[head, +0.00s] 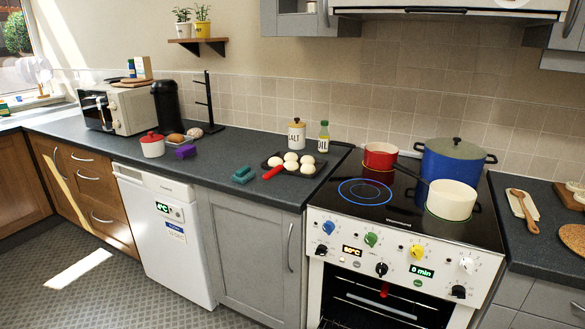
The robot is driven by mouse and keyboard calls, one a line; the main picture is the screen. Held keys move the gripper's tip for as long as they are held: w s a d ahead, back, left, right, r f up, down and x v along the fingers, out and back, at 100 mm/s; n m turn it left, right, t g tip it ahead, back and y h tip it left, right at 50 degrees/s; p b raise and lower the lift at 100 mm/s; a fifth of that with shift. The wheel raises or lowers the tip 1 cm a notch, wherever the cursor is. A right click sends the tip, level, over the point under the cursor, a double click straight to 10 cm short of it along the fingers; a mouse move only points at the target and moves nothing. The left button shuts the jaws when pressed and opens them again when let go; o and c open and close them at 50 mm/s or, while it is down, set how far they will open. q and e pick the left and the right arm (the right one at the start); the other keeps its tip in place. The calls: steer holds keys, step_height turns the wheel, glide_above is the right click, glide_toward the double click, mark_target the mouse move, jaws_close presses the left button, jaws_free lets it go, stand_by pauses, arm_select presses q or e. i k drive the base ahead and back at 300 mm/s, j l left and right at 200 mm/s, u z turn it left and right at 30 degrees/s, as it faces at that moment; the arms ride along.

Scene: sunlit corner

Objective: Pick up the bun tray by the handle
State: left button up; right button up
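The bun tray (321,167) is a dark tray lying on the dark worktop, left of the stove. Several pale round buns (291,166) sit on it. Its red handle (272,173) sticks out at the front left corner, pointing toward the worktop's front. Nothing covers the handle. Neither of my grippers is in view, and no arm shows.
A teal object (243,175) lies left of the handle, and a purple one (185,152) farther left near a red-lidded pot (152,146). A salt jar (297,135) and oil bottle (324,138) stand behind the tray. The hob (400,212) holds several pots.

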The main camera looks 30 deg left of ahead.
mark_target(308, 167)
steer(key=j, duration=0.3)
steer(key=k+j, duration=0.15)
steer(key=j, duration=0.2)
steer(key=j+z, duration=0.4)
steer(key=j, duration=1.75)
